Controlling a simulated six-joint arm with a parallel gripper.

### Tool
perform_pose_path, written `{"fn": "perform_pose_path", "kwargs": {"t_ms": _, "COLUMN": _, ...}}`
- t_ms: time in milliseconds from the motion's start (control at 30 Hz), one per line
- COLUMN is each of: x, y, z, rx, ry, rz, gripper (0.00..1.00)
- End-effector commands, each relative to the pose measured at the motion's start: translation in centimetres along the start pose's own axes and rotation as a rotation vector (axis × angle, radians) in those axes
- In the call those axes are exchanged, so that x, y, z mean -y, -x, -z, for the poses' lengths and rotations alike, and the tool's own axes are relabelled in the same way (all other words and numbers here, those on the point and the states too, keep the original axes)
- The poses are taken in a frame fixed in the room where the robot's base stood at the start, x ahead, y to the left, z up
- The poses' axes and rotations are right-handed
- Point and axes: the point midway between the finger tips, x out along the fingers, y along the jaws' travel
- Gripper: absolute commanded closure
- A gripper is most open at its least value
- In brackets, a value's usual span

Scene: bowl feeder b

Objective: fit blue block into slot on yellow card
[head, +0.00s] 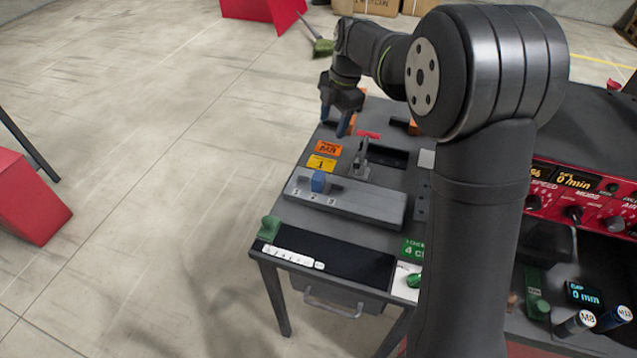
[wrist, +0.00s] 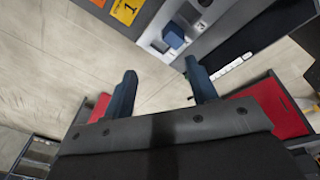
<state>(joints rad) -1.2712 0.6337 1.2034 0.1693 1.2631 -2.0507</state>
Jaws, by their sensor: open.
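The blue block (head: 318,181) stands on the long grey bar (head: 370,203) with numbers along its front, at the left end near the digits. In the wrist view the blue block (wrist: 173,36) shows beyond and between my fingertips, apart from them. The yellow card (head: 321,163) bears a 1 and lies flat on the table behind the bar; it also shows in the wrist view (wrist: 126,10). My gripper (head: 337,120) is open and empty, above the far left side of the table, behind the cards. I cannot make out a slot on the yellow card.
An orange card (head: 328,147) lies behind the yellow one. A grey upright fixture (head: 360,165) stands right of the cards. A green piece (head: 268,228) and a white numbered strip (head: 290,257) are at the front left corner. A red control panel (head: 580,200) is at the right.

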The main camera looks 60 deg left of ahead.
Motion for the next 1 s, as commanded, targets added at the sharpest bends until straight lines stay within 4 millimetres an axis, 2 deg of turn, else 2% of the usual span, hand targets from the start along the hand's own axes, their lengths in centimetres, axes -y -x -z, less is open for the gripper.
{"fn": "perform_pose_path", "kwargs": {"t_ms": 33, "x": 0.1, "y": -0.1, "z": 1.3, "rx": 0.019, "ry": 0.123, "rz": 0.026, "gripper": 0.47}}
{"fn": "perform_pose_path", "kwargs": {"t_ms": 200, "x": 0.6, "y": -0.3, "z": 3.9, "rx": 0.069, "ry": 0.475, "rz": 0.103, "gripper": 0.47}}
{"fn": "perform_pose_path", "kwargs": {"t_ms": 333, "x": 0.8, "y": -0.3, "z": 4.7, "rx": 0.083, "ry": 0.614, "rz": 0.138, "gripper": 0.47}}
{"fn": "perform_pose_path", "kwargs": {"t_ms": 433, "x": 0.9, "y": -0.8, "z": 4.9, "rx": 0.087, "ry": 0.653, "rz": 0.149, "gripper": 0.47}}
{"fn": "perform_pose_path", "kwargs": {"t_ms": 533, "x": 1.1, "y": -2.1, "z": 4.7, "rx": 0.086, "ry": 0.656, "rz": 0.151, "gripper": 0.47}}
{"fn": "perform_pose_path", "kwargs": {"t_ms": 900, "x": 2.0, "y": -9.9, "z": 3.7, "rx": 0.085, "ry": 0.652, "rz": 0.150, "gripper": 0.47}}
{"fn": "perform_pose_path", "kwargs": {"t_ms": 1000, "x": 2.1, "y": -11.3, "z": 3.5, "rx": 0.086, "ry": 0.652, "rz": 0.149, "gripper": 0.47}}
